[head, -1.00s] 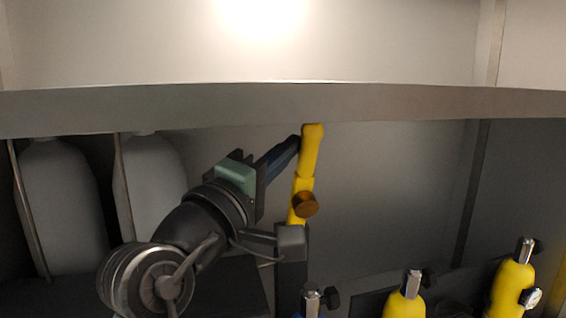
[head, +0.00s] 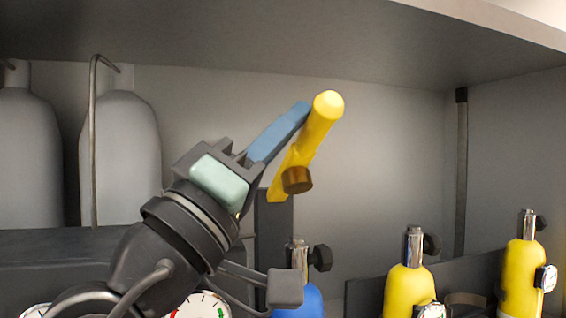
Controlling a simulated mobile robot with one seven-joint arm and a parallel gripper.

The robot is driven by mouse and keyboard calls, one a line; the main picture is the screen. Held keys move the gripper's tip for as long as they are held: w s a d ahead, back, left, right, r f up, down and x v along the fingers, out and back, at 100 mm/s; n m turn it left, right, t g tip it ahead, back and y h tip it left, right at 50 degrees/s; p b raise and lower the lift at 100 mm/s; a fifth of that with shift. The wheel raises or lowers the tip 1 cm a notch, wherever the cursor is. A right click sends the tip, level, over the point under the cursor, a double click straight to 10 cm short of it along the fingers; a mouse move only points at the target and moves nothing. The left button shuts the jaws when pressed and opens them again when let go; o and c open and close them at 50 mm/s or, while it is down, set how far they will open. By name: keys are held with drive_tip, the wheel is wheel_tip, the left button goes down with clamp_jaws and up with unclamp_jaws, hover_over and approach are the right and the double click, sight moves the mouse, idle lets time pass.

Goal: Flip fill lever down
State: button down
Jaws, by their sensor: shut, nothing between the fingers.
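The fill lever (head: 314,135) is a yellow bar with a rounded end. It points up and to the right in the middle of the head view, with a brown round knob (head: 297,180) on its lower part. My gripper (head: 303,112) comes from the lower left. Its blue fingers are shut, and their tips are beside the lever's upper left side, apparently touching or very close to it.
A shelf (head: 300,35) overhangs above the lever. Grey cylinders (head: 122,150) stand at the left. A blue bottle (head: 298,300) and yellow bottles (head: 405,290) (head: 522,270) with valves stand below and right. Space right of the lever is clear.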

sight(296, 186)
drive_tip(key=f+m+h+b, duration=0.1)
drive_tip(key=b, duration=0.1)
drive_tip(key=s+f+m+g+h+b, duration=0.1)
drive_tip(key=f+m+b, duration=0.1)
drive_tip(key=f+m+h+b, duration=0.1)
drive_tip(key=b, duration=0.1)
drive_tip(key=shift+s+d+f+m+g+b, duration=0.2)
drive_tip(key=shift+s+d+m+g+b, duration=0.1)
drive_tip(key=shift+g+b, duration=0.1)
drive_tip(key=shift+s+d+f+m+g+h+b, duration=0.15)
drive_tip(key=shift+f+m+g+h+b, duration=0.25)
drive_tip(key=shift+f+b, duration=0.65)
drive_tip(key=shift+s+a+f+m+g+h+b, duration=0.1)
drive_tip(key=shift+s+f+m+g+h+b, duration=0.2)
drive_tip(key=shift+f+m+b, duration=0.75)
drive_tip(key=shift+s+d+f+n+g+h+b, duration=0.1)
drive_tip(key=shift+f+g+h+b, duration=0.4)
drive_tip(key=shift+b, duration=1)
drive_tip(key=shift+f, duration=0.15)
